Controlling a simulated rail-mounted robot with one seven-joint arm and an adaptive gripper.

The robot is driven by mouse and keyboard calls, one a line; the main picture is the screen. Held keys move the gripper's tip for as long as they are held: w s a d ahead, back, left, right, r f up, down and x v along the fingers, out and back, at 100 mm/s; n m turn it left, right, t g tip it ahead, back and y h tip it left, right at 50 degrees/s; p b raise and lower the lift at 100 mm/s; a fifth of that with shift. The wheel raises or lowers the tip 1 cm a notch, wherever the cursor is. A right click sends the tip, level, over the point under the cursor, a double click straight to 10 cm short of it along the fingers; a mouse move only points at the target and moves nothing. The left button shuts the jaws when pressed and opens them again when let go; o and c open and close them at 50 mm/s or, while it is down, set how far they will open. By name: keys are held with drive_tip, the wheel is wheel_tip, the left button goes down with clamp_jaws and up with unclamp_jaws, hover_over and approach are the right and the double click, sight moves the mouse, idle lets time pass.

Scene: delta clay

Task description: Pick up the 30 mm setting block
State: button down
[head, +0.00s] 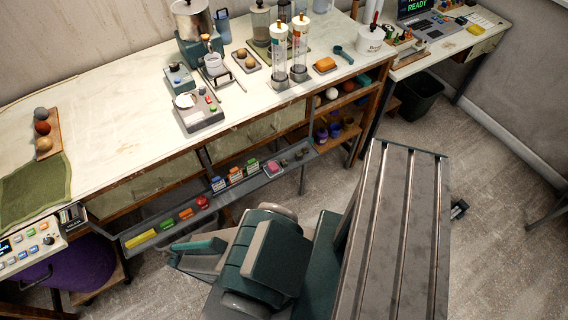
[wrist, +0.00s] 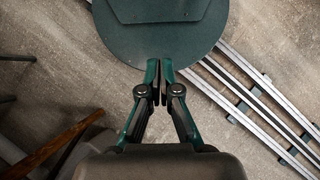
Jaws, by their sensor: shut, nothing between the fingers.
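I cannot pick out the 30 mm setting block for certain. Any size markings are too small to read. My gripper (wrist: 160,66) shows in the wrist view with its fingertips together and nothing between them. It hangs above the floor, and no block is in that view. In the head view my arm stands in front of the drawer, and my fingertips cannot be made out.
The bench (head: 105,120) carries a scale (head: 200,113), clear cylinders (head: 299,50) and a green cloth (head: 36,188). The drawer's left part holds a yellow item (head: 139,239) and a red knob-like item (head: 202,202). A dark bin (head: 418,96) stands at the right. Floor rails (wrist: 262,108) cross the wrist view.

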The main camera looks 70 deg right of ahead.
drive_tip(key=c, duration=1.9)
unclamp_jaws()
drive_tip(key=o, duration=0.7)
